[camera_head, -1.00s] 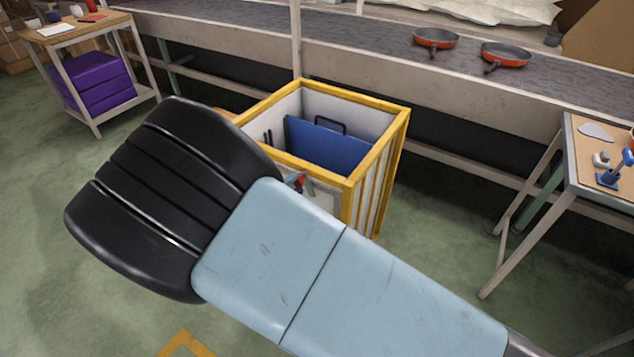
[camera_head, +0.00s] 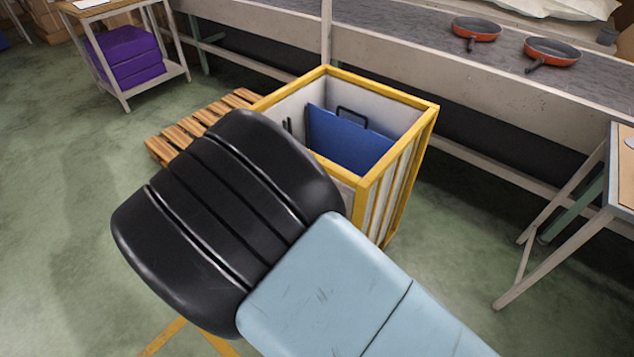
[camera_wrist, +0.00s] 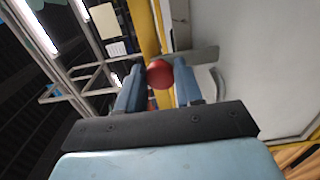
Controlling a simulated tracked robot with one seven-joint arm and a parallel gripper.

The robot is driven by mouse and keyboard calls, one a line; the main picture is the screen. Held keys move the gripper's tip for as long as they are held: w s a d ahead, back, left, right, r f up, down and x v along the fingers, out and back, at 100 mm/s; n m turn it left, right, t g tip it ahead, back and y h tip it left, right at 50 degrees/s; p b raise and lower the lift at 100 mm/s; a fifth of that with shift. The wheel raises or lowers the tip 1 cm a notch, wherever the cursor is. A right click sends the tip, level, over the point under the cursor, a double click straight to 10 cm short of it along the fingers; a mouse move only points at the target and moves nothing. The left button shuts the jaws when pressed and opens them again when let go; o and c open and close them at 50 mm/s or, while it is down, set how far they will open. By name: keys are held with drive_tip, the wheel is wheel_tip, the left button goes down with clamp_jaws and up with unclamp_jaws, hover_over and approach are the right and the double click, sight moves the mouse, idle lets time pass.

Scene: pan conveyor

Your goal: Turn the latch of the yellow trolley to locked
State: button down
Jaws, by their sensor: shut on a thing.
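The yellow trolley (camera_head: 372,188) stands in front of the conveyor, with a yellow frame and pale panels. In the wrist view its pale panel (camera_wrist: 255,60) fills the right side and a yellow frame bar (camera_wrist: 146,30) runs beside it. The latch shows there as a grey metal bar (camera_wrist: 196,55) with a red knob (camera_wrist: 160,74). My gripper (camera_wrist: 159,82) has its two blue fingers shut on the red knob, one on each side. In the head view my arm hides the latch and my gripper.
A blue panel (camera_head: 345,140) stands inside the trolley. A wooden pallet (camera_head: 190,125) lies to its left. The conveyor (camera_head: 400,40) behind carries two orange pans (camera_head: 551,53). A table (camera_head: 613,190) stands at right; a table with purple boxes (camera_head: 125,58) stands at left. Green floor is open at left.

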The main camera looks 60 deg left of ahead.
drive_tip(key=shift+s+a+f, duration=0.1)
drive_tip(key=shift+s+a, duration=0.05)
drive_tip(key=shift+s, duration=0.2)
drive_tip(key=c, duration=1)
unclamp_jaws()
drive_tip(key=shift+o, duration=1.3)
drive_tip(key=shift+w, duration=0.1)
drive_tip(key=v, duration=1.4)
drive_tip(key=shift+w, duration=0.1)
